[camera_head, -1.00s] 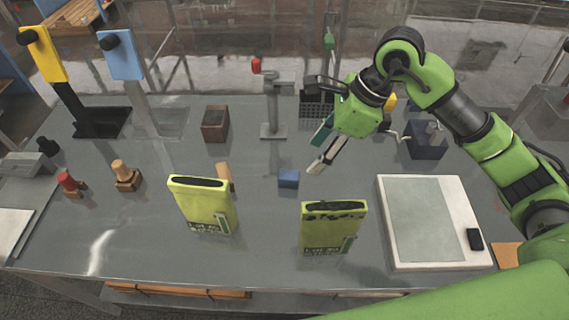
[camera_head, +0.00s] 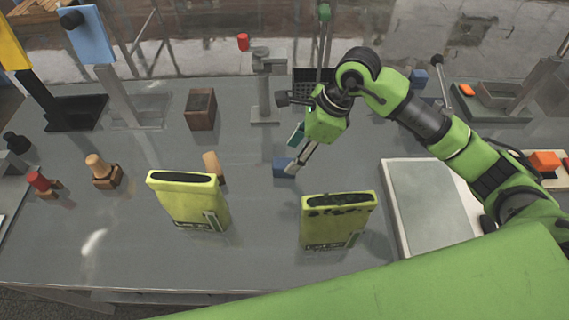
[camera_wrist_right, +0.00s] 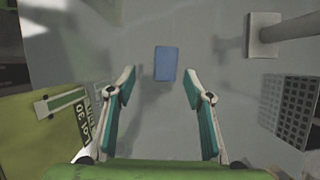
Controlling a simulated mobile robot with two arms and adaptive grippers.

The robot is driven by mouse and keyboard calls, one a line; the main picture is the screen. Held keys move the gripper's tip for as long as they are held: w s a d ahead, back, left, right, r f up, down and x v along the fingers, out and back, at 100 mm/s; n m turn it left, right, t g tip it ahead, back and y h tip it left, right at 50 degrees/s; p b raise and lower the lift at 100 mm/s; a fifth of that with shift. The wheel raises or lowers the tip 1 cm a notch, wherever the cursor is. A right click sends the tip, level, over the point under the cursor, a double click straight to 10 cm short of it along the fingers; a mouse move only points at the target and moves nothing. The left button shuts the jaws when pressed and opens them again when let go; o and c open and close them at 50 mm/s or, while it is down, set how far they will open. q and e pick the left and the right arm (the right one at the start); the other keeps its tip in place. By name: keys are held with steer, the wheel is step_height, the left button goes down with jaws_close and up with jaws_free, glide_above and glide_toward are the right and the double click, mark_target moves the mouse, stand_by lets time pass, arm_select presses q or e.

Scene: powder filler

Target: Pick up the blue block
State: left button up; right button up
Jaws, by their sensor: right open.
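The blue block (camera_head: 281,168) lies on the grey table, behind and between two yellow-green containers. My right gripper (camera_head: 294,153) is just to the right of the block and above the table, and one finger hides part of the block's right side. In the right wrist view the block (camera_wrist_right: 166,63) lies a little beyond the fingertips, roughly centred between them. The right gripper (camera_wrist_right: 160,80) is open and empty, its fingers spread wider than the block. My left gripper does not show in either view.
Yellow-green containers (camera_head: 190,202) (camera_head: 335,222) stand near the table's front. A wooden peg (camera_head: 213,166) stands left of the block. A metal stand (camera_head: 264,90) and a black rack (camera_head: 312,78) are behind. A white-framed panel (camera_head: 432,207) lies to the right.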

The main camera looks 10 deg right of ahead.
mark_target(285, 163)
steer(key=shift+x, duration=0.9)
steer(key=p+x, duration=0.1)
steer(key=x, duration=0.1)
steer(key=p+x, duration=0.2)
steer(key=shift+w+d+f, duration=0.1)
steer(key=shift+w+f, duration=0.3)
steer(key=shift+w, duration=0.05)
steer(key=shift+w+f, duration=0.1)
steer(key=shift+f, duration=0.2)
steer(key=c, duration=1.2)
